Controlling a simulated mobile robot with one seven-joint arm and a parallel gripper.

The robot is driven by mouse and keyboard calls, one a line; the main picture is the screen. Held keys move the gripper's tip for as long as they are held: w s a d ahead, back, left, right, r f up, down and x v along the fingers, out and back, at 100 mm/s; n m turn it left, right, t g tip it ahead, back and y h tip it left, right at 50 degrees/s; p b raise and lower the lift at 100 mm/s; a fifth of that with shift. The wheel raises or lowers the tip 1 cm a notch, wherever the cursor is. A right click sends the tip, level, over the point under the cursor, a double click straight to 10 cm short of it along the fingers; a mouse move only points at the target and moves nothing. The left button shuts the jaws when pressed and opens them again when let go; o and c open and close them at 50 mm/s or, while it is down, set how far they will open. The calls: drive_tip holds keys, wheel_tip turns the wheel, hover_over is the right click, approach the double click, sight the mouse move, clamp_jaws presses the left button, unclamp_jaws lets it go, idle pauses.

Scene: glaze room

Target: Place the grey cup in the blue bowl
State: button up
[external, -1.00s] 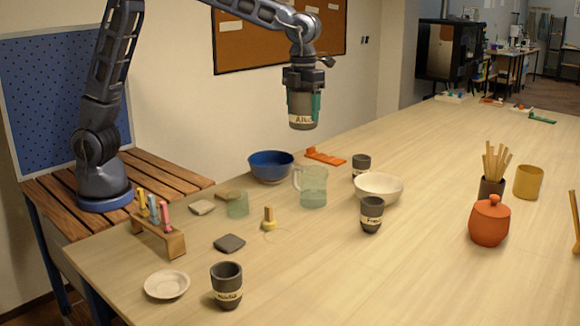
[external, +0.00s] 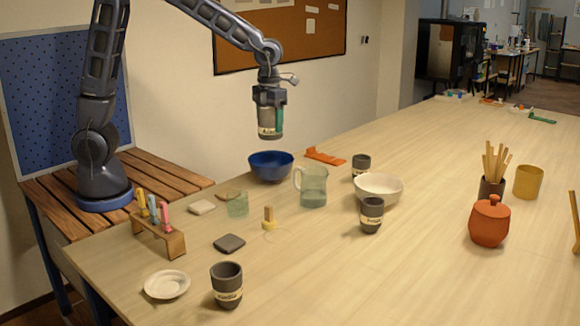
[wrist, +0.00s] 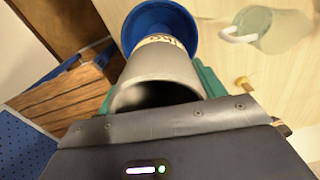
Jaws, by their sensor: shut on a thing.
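My gripper (external: 270,108) is shut on a grey cup (external: 269,124) with a cream label and holds it in the air. The blue bowl (external: 271,168) stands on the table at the back left, below the cup and apart from it. In the wrist view the cup (wrist: 158,72) sits between the green fingers, its open rim towards the camera. The blue bowl (wrist: 187,20) shows beyond it, partly hidden by the cup.
A glass jug (external: 312,187) stands right of the blue bowl, and an orange object (external: 325,157) lies behind it. A cream bowl (external: 378,189) and other grey cups (external: 371,216) stand further right. A small glass (external: 238,204) stands in front. The table's right side has free room.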

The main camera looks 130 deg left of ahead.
wheel_tip(320, 180, down, 13)
drive_tip(key=shift+r, duration=0.2)
idle(0.3)
drive_tip(key=shift+f, duration=0.15)
drive_tip(key=o, duration=0.8)
drive_tip(key=shift+c, duration=0.2)
drive_tip(key=shift+o, duration=0.4)
